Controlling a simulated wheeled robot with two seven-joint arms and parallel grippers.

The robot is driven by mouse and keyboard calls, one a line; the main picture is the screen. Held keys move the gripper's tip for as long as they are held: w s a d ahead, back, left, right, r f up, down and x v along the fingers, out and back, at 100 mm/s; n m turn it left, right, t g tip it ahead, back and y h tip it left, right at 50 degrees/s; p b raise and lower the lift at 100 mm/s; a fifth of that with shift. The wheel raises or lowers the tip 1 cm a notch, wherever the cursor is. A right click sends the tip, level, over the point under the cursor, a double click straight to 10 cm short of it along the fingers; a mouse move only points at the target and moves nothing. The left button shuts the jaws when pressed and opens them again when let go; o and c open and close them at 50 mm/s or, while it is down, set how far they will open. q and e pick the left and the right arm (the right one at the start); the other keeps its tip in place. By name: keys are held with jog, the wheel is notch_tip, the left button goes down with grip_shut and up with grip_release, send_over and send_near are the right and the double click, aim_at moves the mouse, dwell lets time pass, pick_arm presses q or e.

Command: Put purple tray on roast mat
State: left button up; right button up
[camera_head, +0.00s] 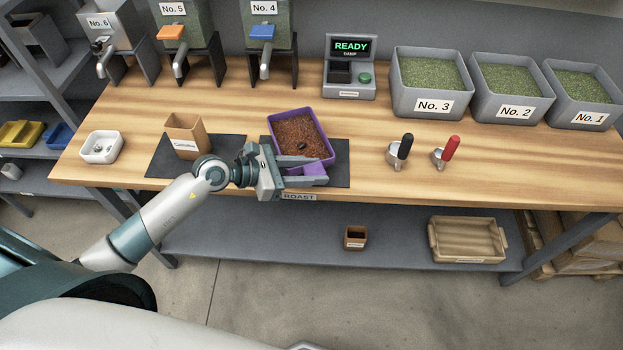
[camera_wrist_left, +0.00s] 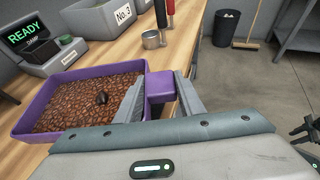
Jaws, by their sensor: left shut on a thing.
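The purple tray (camera_head: 327,143) holds brown roasted beans and is over the dark roast mat (camera_head: 340,176), whose front edge bears the label ROAST. The tray also shows in the left wrist view (camera_wrist_left: 50,90), with one darker lump on the beans. My left gripper (camera_head: 305,170) is shut on the tray's purple handle (camera_wrist_left: 160,88) at the near side. The tray looks slightly turned relative to the mat. I cannot tell whether its underside touches the mat.
A second mat with a cardboard box (camera_head: 186,136) lies left. A white dish (camera_head: 101,147) stands further left. Two scoops, black-handled (camera_head: 400,152) and red-handled (camera_head: 446,152), stand right. Behind are a READY device (camera_head: 350,67) and green-filled bins (camera_head: 432,82). The bench is clear at the right front.

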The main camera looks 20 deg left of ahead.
aim_at(311, 189)
pick_arm(q)
notch_tip(311, 189, down, 3)
jog(key=shift+f+p, duration=0.15)
jog(key=shift+p, duration=0.3)
jog(key=shift+f, duration=0.35)
jog(key=o, duration=1.3)
jog(key=shift+f, duration=0.1)
jog(key=shift+r, duration=0.2)
